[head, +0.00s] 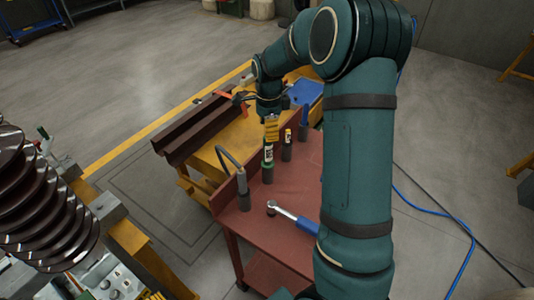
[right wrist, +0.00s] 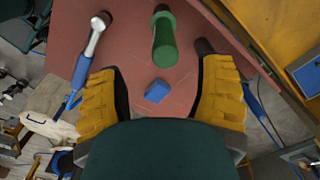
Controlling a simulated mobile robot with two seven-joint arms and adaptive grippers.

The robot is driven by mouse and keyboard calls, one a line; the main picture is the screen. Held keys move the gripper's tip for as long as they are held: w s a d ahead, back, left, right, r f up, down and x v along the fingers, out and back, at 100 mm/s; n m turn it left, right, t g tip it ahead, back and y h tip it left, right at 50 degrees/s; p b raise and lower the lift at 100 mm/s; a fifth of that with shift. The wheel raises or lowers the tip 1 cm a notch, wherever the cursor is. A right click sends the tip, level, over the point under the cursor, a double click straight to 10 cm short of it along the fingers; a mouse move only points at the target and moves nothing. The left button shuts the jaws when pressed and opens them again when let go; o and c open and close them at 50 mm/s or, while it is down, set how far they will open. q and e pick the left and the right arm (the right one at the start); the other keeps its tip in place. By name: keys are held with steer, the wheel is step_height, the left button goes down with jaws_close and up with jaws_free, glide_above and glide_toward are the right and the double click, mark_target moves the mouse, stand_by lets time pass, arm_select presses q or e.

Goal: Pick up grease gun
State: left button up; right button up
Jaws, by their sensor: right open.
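The likely grease gun is a dark grey cylinder with a thin curved hose (head: 243,190), upright at the left edge of the red table (head: 285,192) in the head view. I cannot pick it out for certain in the right wrist view. My right gripper (head: 271,136) points down above the table, behind and right of that cylinder, close to the top of a green bottle (head: 267,165). In the right wrist view its yellow fingers (right wrist: 160,98) are wide apart, with the green bottle (right wrist: 163,42) beyond them. My left gripper is not in view.
A blue-handled wrench (head: 292,216) lies in front and shows in the wrist view (right wrist: 92,48), as does a small blue block (right wrist: 157,91). A yellow bench (head: 212,158) with brown beams adjoins the table.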

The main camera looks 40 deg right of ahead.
mark_target(268, 147)
steer(key=f, duration=0.2)
steer(key=f+b, duration=0.1)
steer(key=f, duration=0.5)
steer(key=shift+w+d+f, duration=0.1)
steer(key=shift+w, duration=0.2)
jaws_close()
